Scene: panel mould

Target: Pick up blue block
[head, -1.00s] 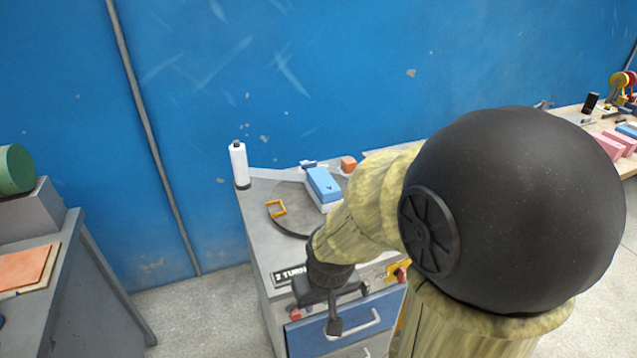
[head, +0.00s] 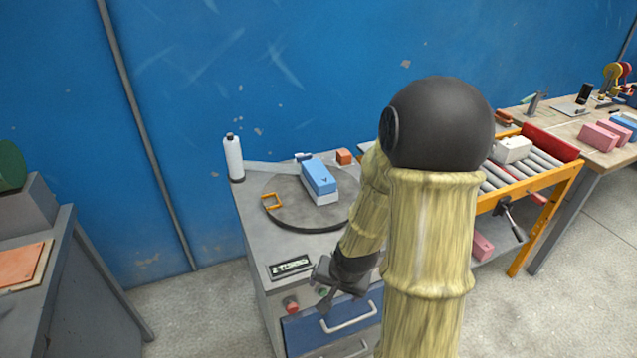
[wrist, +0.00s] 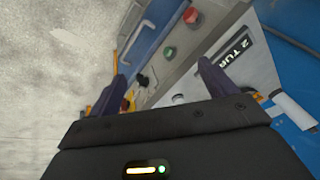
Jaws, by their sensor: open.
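A blue block (head: 318,174) lies on a white block on the round grey turntable (head: 290,217) in the head view. My gripper (head: 325,298) is in front of the cabinet, below and in front of the turntable, apart from the blue block. In the wrist view my gripper (wrist: 162,72) is open with nothing between its fingers, facing the cabinet front and floor. The blue block cannot be made out in the wrist view.
A white bottle (head: 234,158) stands at the back left corner. A roller conveyor (head: 500,180) and a bench with pink blocks (head: 600,135) are at right.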

